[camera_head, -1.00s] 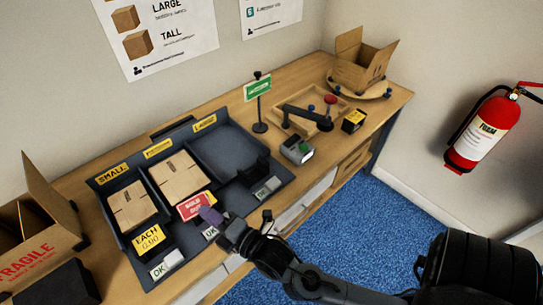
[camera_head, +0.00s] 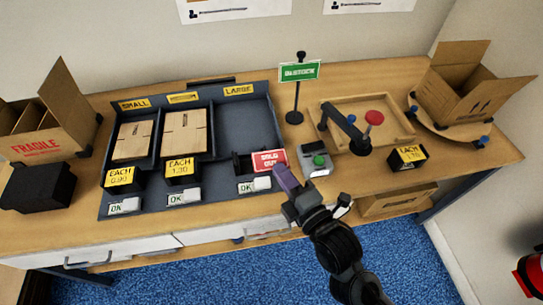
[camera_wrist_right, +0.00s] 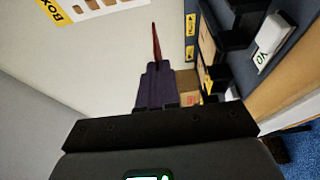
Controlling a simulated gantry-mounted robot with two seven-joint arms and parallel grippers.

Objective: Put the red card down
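The red SOLD OUT card (camera_head: 268,160) is at the front of the compartment labelled LARGE, at the right end of the dark tray (camera_head: 263,115). My right gripper (camera_head: 284,178) is shut on its lower right corner. In the right wrist view the purple fingers (camera_wrist_right: 156,88) are closed together and the card (camera_wrist_right: 156,42) shows edge-on beyond them. A black holder (camera_head: 243,165) shows just left of the card, partly behind it. I cannot tell whether the card touches the holder. My left gripper is not in view.
Yellow EACH cards (camera_head: 179,170) stand before the other compartments, which hold flat cartons (camera_head: 185,132). White OK labels (camera_head: 254,187) line the tray front. A grey device with a green button (camera_head: 315,160) and a green sign (camera_head: 299,72) stand close right of the card.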

